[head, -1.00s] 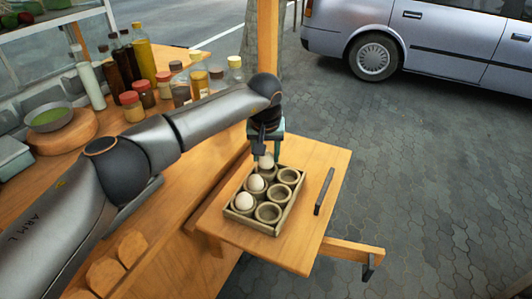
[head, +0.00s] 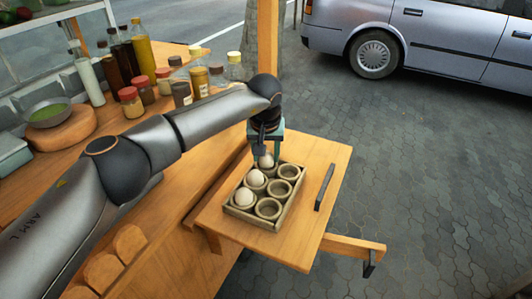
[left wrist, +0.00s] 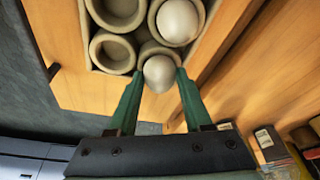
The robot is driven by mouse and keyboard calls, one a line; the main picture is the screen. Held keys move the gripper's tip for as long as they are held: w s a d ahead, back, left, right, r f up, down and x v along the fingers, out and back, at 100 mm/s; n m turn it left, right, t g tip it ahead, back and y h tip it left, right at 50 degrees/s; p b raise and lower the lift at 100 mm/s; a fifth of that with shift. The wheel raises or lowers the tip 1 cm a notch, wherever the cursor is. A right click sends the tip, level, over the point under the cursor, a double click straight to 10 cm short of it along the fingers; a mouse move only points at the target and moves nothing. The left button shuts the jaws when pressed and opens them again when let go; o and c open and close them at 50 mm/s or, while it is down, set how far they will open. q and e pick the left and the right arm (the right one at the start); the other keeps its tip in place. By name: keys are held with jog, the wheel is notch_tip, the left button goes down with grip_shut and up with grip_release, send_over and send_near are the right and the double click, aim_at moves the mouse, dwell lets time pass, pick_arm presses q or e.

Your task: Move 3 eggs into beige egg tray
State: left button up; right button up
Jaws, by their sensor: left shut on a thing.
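The beige egg tray (head: 232,212) has two columns of round cups and lies on the wooden side board. One white egg (head: 244,197) sits in the near left cup and another egg (head: 255,178) in the middle left cup. My left gripper (head: 265,154) points down at the far left cup, shut on a third egg (head: 265,162). In the left wrist view this held egg (left wrist: 159,73) is between the green fingers, at the end cup. Its underside is hidden, so I cannot tell whether it touches the cup. The right column cups (head: 269,210) are empty. My right gripper is out of view.
Bottles and jars (head: 142,62) and a bowl (head: 48,115) stand on the counter at the left. A car (head: 420,40) is parked beyond, on paving.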

pick_arm(q)
jog(key=o, duration=0.9)
jog(key=shift+c, duration=0.2)
